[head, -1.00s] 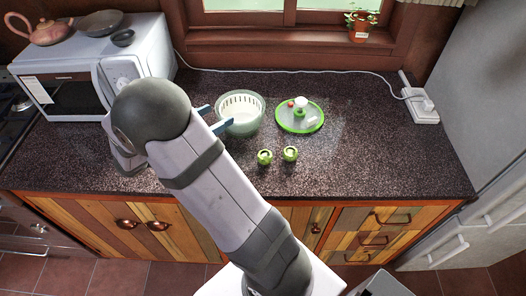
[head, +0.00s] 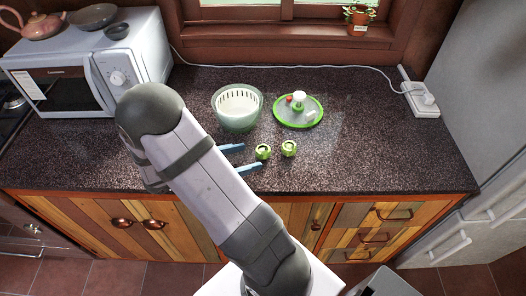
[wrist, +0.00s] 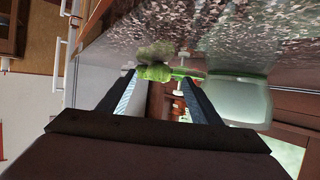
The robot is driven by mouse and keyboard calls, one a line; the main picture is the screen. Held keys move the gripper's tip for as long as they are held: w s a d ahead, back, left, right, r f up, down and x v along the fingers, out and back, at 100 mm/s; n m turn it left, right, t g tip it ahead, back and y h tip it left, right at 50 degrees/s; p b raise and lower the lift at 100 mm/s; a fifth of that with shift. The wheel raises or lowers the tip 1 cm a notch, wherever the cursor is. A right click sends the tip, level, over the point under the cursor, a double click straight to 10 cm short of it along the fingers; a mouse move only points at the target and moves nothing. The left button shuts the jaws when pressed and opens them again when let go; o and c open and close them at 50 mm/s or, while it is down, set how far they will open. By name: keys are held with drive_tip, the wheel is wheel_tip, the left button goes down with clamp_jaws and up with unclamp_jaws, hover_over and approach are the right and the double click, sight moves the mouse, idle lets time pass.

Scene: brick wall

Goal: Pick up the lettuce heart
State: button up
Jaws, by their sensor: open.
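The fingers are apart with nothing clamped.
A pale green bowl with a white basket (head: 238,107) stands behind the gripper. A green-rimmed round lid (head: 284,119) with small items lies to its right. A microwave (head: 85,65) is at the left. A white cable runs along the back.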

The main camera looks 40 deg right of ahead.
sight(257, 154)
drive_tip(key=x, duration=0.2)
drive_tip(key=p+x, duration=0.1)
drive_tip(key=x, duration=0.1)
drive_tip(key=shift+s+d+r, duration=0.15)
drive_tip(key=shift+r, duration=0.05)
drive_tip(key=shift+d+f, duration=0.25)
drive_tip(key=shift+d, duration=0.05)
drive_tip(key=c, duration=1.1)
